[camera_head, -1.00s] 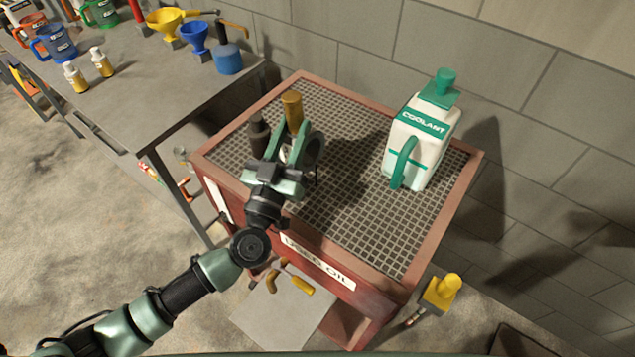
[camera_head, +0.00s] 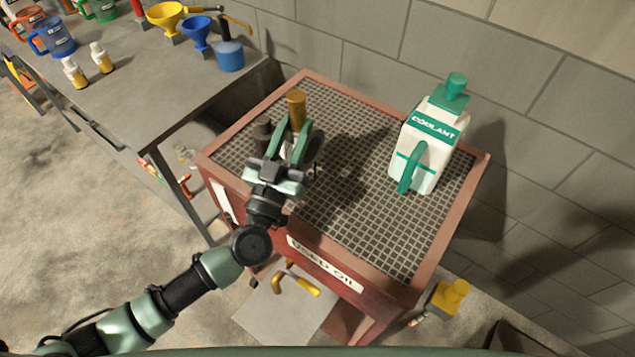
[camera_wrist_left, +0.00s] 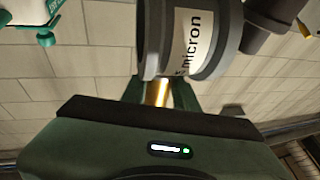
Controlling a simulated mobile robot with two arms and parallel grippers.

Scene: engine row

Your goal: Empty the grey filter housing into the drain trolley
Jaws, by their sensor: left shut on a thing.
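My left gripper (camera_head: 288,140) is shut on the grey filter housing (camera_head: 314,148), above the left part of the drain trolley (camera_head: 440,240). In the head view the gripper's fingers hide much of the housing. In the left wrist view the housing (camera_wrist_left: 190,40) is a grey cylinder with a white label reading "micron". It appears turned on its side, compared with the jug and wall. The trolley is red, with a grid top and a "USED OIL" label. My right gripper is not in view.
A white and green coolant jug (camera_head: 428,148) stands at the trolley's right. A bench (camera_head: 130,105) with funnels and jugs is at left. The grid's middle is clear.

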